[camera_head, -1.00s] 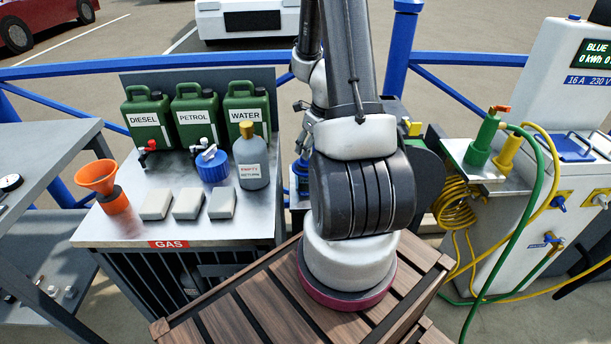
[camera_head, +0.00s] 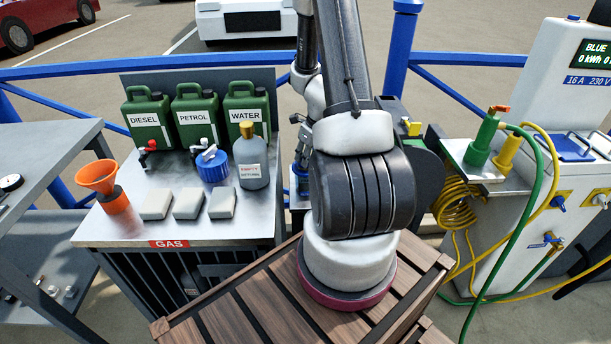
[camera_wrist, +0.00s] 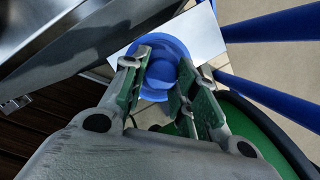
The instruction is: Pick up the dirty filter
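A round blue part with a raised middle (camera_wrist: 163,72) sits over a white plate in the wrist view, between and beyond my fingertips. It looks like the filter, but no label or dirt shows. In the head view a blue part (camera_head: 299,184) shows low beside my arm, mostly hidden. My gripper (camera_wrist: 163,88) is open, its green-padded fingers apart on either side of the blue part. I cannot tell whether they touch it. In the head view my gripper (camera_head: 302,155) points down just above that blue part, partly hidden behind my arm.
A blue railing (camera_head: 60,70) runs behind. A charging post with hoses (camera_head: 570,130) stands right.

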